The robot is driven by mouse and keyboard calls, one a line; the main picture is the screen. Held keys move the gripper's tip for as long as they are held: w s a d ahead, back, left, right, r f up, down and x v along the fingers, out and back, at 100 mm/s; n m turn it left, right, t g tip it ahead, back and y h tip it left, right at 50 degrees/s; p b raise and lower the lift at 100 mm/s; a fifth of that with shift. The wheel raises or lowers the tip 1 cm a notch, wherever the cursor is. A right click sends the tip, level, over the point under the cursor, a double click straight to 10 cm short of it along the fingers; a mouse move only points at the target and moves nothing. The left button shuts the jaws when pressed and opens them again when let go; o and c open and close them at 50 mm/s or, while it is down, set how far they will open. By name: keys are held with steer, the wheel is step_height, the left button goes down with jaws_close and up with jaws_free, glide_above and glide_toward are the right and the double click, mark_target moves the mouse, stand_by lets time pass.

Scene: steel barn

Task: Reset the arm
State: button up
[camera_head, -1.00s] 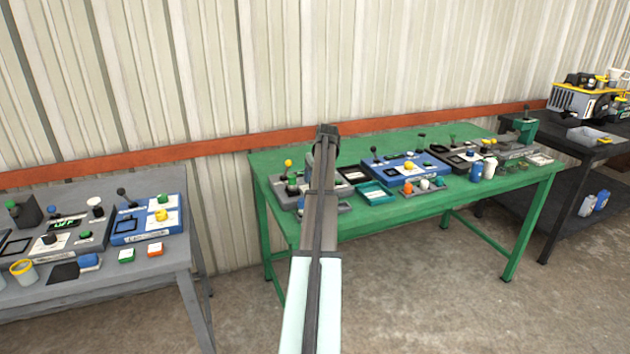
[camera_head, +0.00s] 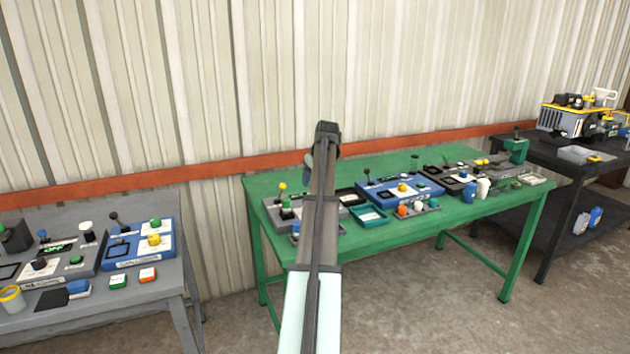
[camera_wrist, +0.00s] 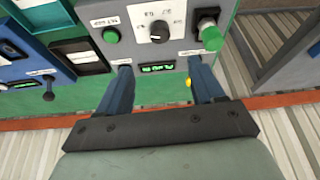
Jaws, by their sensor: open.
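My arm (camera_head: 322,230) rises through the middle of the head view, in front of the green table. It hides my gripper there. In the wrist view my gripper (camera_wrist: 162,82) is open, its two blue fingers apart with nothing between them but the panel behind. Beyond the fingertips is a grey control panel (camera_wrist: 185,52) with a green button (camera_wrist: 111,35), a black rotary knob (camera_wrist: 159,32), a green cylindrical knob (camera_wrist: 211,38) and a small lit display (camera_wrist: 157,67). Whether the fingers touch the panel cannot be told.
The green table (camera_head: 375,243) carries several control panels, including a blue one (camera_head: 425,188), and a teal tray (camera_head: 368,218). A grey table (camera_head: 150,302) with more panels stands at left. A black bench (camera_head: 535,165) stands at right. A corrugated wall is behind.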

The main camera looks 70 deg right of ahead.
stand_by(0.3)
